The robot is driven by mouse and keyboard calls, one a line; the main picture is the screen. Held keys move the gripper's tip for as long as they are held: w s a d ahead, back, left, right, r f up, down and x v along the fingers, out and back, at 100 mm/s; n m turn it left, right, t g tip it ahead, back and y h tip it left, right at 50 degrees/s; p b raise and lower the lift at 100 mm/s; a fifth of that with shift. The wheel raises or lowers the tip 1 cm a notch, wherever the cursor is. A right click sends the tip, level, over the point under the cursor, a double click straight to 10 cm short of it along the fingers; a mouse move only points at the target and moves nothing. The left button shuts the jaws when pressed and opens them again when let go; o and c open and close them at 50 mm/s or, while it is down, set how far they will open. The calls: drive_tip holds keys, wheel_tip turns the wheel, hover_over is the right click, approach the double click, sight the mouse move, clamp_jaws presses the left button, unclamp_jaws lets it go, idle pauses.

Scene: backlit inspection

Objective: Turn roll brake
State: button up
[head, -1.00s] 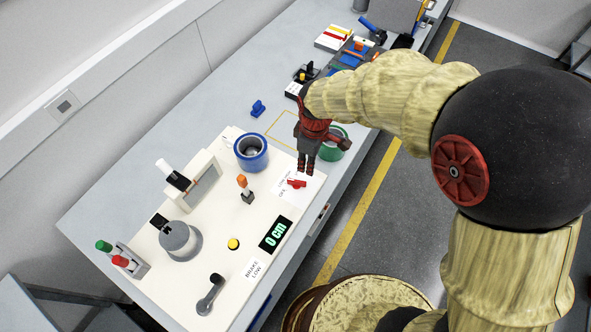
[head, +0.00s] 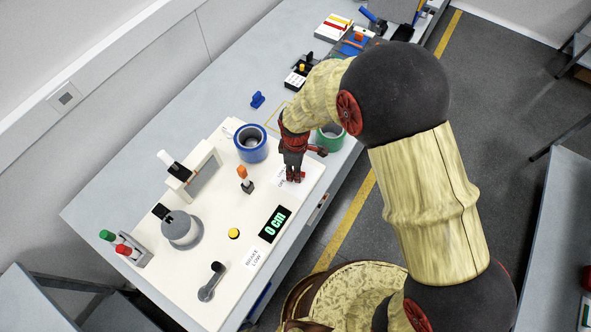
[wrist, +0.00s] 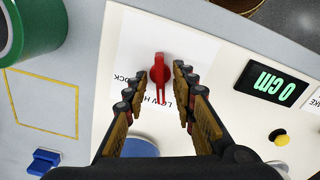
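The roll brake appears as a red knob with a pointer (wrist: 159,72) on a white label marked LOW, with other lettering partly covered, in the wrist view. My gripper (wrist: 164,80) is open, with one finger on each side of the red knob; whether the fingers touch it I cannot tell. In the head view my gripper (head: 294,176) points down over the label and hides the knob. A black display (head: 275,223) reads 0 cm in green; it also shows in the wrist view (wrist: 270,84).
On the white panel (head: 215,262) stand an orange-topped lever (head: 243,174), a yellow button (head: 234,233), a grey crank (head: 211,282) and a white frame (head: 197,170). A blue roll (head: 251,143) and a green roll (head: 329,138) stand near my gripper.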

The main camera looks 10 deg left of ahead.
drive_tip(key=c, duration=0.3)
drive_tip(key=c, duration=0.4)
clamp_jaws()
